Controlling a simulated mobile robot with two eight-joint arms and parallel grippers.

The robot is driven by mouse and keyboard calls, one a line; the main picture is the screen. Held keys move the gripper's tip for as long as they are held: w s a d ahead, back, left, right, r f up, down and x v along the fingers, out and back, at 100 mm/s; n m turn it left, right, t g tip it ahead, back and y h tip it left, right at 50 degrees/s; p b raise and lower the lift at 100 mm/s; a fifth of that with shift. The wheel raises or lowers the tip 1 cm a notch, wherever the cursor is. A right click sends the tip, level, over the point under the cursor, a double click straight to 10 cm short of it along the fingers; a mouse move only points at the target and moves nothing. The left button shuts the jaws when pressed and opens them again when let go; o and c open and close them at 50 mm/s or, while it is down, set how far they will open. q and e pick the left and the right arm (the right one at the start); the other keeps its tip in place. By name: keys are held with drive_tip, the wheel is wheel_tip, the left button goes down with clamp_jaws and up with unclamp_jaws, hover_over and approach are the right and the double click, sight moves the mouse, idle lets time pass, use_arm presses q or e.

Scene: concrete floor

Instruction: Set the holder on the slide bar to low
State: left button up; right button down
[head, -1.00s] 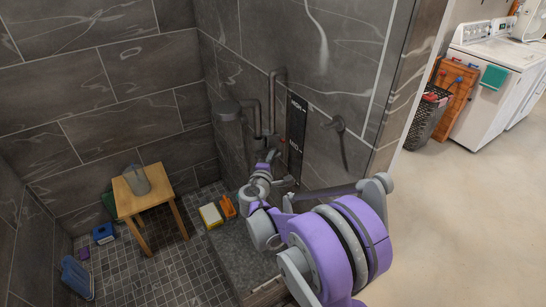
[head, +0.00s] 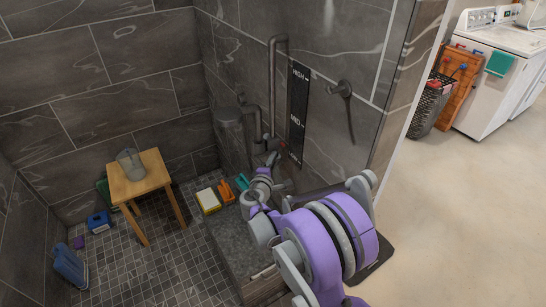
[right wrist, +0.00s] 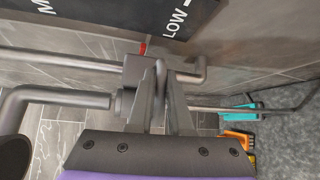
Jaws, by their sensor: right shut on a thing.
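The grey slide bar (head: 272,85) stands upright on the tiled shower wall, beside a dark label strip (head: 298,108) reading HIGH, MID and LOW. The holder (right wrist: 136,70) is a grey block on the bar in the right wrist view. Its red pointer (right wrist: 143,48) also shows in the head view (head: 283,147), below MID and slightly above LOW. My left gripper is not in view.
A grey lever (head: 341,88) is on the wall right of the strip. Below are a yellow-and-white sponge (head: 208,201), an orange brush (head: 227,192) and a teal item (right wrist: 240,110). A wooden stool (head: 140,179) bears a clear pitcher (head: 131,164). Open floor lies right.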

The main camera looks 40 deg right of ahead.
wheel_tip(320, 180, down, 4)
drive_tip(key=shift+a+r+b, duration=0.1)
drive_tip(key=shift+r+b, duration=0.05)
drive_tip(key=shift+b, duration=0.9)
drive_tip(key=shift+s, duration=0.1)
drive_tip(key=c, duration=0.9)
unclamp_jaws()
drive_tip(key=v, duration=1)
drive_tip(key=shift+s+a, duration=0.2)
drive_tip(key=shift+s, duration=0.05)
